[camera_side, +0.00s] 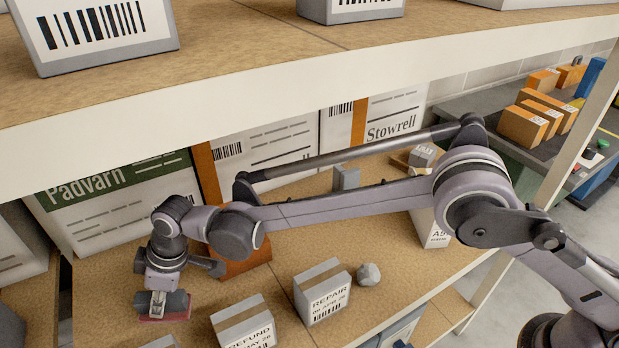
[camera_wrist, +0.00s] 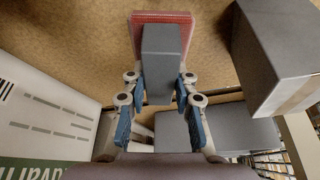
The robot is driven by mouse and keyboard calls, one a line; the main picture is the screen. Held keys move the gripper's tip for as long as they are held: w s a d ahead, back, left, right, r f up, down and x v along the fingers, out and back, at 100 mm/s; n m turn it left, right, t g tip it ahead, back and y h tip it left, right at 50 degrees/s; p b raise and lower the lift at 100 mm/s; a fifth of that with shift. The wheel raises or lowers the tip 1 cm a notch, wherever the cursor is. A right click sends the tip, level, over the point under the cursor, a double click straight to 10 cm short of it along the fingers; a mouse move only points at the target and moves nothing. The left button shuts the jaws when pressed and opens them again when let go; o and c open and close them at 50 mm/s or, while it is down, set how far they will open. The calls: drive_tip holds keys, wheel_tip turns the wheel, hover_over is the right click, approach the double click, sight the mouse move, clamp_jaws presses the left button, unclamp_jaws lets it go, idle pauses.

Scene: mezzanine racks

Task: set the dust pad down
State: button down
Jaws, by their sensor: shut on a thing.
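The dust pad is a red slab with a grey block-shaped grip on top. It shows in the side view (camera_side: 179,316) at the lower left and in the wrist view (camera_wrist: 189,20) at top centre. My gripper (camera_side: 158,302) points down over the shelf board. In the wrist view my gripper (camera_wrist: 158,92) has its blue-padded fingers closed on both sides of the grey grip. The pad looks level and very low over the brown shelf board (camera_side: 110,270). I cannot tell whether its underside touches the board.
A REFUND box (camera_side: 240,320), a REPAIR box (camera_side: 322,292) and a grey lump (camera_side: 368,274) stand to the right. A Padvarn carton (camera_side: 120,210) stands behind. A grey box (camera_wrist: 275,50) is close by in the wrist view. An upper shelf (camera_side: 300,90) hangs above.

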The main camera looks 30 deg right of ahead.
sight(166, 307)
drive_tip(key=shift+f, duration=1.8)
drive_tip(key=c, duration=1.1)
unclamp_jaws()
drive_tip(key=shift+f, duration=0.1)
drive_tip(key=shift+o, duration=0.2)
drive_tip(key=v, duration=1.2)
